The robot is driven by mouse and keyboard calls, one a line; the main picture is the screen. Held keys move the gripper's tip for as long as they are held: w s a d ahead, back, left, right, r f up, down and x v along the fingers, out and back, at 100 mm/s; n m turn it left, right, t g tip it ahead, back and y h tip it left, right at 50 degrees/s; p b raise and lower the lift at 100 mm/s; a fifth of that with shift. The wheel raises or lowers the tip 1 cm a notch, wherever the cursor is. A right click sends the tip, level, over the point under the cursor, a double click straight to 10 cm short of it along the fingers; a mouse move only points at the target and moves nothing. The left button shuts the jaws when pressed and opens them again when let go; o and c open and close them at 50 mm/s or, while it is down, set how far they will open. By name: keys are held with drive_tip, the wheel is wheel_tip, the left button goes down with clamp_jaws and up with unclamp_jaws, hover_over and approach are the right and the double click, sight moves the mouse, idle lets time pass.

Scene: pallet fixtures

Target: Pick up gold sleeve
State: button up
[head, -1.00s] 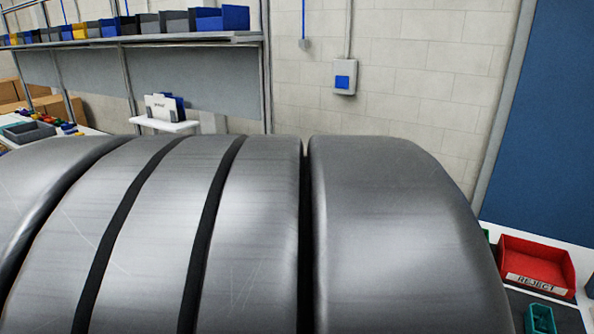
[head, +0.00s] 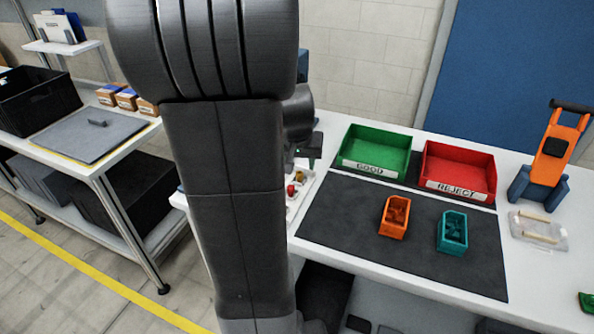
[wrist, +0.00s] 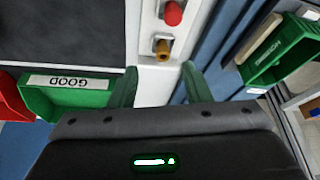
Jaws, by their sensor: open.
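The gold sleeve (wrist: 161,48) shows in the wrist view on a small holder, on a white surface, just beyond the gap between my fingertips. A red piece (wrist: 172,13) stands on a similar holder farther up the picture. In the head view the gold sleeve (head: 300,176) is small and sits just right of my arm, close to the red piece (head: 291,190). My gripper (wrist: 160,80) is open, with one green finger on each side and nothing visible between them. My arm hides part of the area around the sleeve in the head view.
A green GOOD bin (head: 375,152) and a red REJECT bin (head: 458,172) stand at the back of the bench. An orange bin (head: 394,217) and a teal bin (head: 452,232) sit on the dark mat (head: 345,215). An orange-and-blue device (head: 548,155) stands at right.

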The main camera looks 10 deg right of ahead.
sight(300, 172)
drive_tip(key=shift+w+x, duration=0.25)
drive_tip(key=shift+x, duration=1.05)
drive_tip(key=shift+w+x, duration=0.2)
drive_tip(key=shift+x, duration=1.1)
drive_tip(key=shift+w+f+p, duration=0.25)
drive_tip(key=shift+f+p, duration=0.05)
drive_tip(key=shift+f, duration=0.15)
clamp_jaws()
